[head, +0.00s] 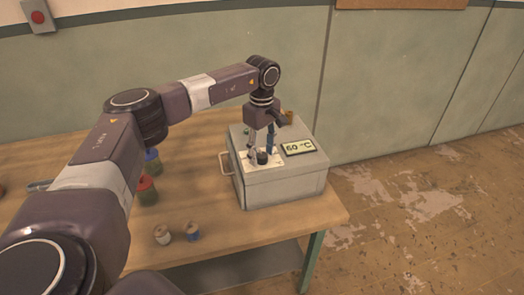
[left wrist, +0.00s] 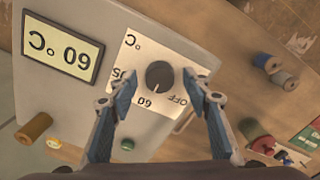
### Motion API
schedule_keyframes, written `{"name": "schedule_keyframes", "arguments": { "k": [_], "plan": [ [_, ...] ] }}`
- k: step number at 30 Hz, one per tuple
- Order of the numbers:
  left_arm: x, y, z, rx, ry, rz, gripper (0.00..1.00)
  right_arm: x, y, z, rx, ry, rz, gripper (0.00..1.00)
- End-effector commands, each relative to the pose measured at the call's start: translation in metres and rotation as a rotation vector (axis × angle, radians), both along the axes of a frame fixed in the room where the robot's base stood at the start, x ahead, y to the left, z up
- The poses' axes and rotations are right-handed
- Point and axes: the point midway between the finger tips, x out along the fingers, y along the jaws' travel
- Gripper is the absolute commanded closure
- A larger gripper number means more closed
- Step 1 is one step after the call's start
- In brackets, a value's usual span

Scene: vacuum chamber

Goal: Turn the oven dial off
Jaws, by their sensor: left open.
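The oven (head: 285,190) is a grey box at the right end of the table. Its top carries a display (head: 298,147) reading 60 °C and a white dial plate with a dark round dial (head: 262,157). My left gripper (head: 262,152) points down over the dial. In the left wrist view the dial (left wrist: 159,75) lies between the open blue fingers of the left gripper (left wrist: 160,88), with a gap on each side. A pale mark on the dial points near 60; OFF is printed beside it. My right gripper is not in view.
A handle (head: 226,164) sticks out of the oven's left side. A brown spool (left wrist: 34,127) and small round items sit on its top. Spools (head: 162,235) and jars (head: 147,191) stand on the table (head: 225,240) to the left. A wall is behind.

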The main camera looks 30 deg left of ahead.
Motion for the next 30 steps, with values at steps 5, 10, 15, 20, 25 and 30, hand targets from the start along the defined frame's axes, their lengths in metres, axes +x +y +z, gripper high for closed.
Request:
{"name": "schedule_keyframes", "arguments": {
  "k": [5, 10, 15, 20, 25, 30],
  "plan": [
    [0.0001, -0.0001, 0.0, 0.0, 0.0, 0.0, 0.64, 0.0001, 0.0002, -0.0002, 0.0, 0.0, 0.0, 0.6],
    [0.0001, -0.0002, 0.0001, 0.0, 0.0, 0.0, 0.83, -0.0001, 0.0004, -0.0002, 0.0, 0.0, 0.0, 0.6],
    [0.0001, -0.0002, 0.0002, 0.0, 0.0, 0.0, 0.97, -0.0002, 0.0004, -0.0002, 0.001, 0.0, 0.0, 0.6],
    [0.0, -0.0003, 0.0002, -0.001, 0.0, 0.011, 0.97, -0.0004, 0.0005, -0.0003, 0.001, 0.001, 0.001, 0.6],
    [0.0003, -0.0006, 0.0002, -0.001, -0.001, 0.062, 0.97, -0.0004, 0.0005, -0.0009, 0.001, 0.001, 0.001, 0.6],
    [0.0008, -0.0007, 0.0003, -0.001, -0.002, 0.168, 0.97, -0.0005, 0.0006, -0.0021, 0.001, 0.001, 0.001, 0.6]
  ]
}}
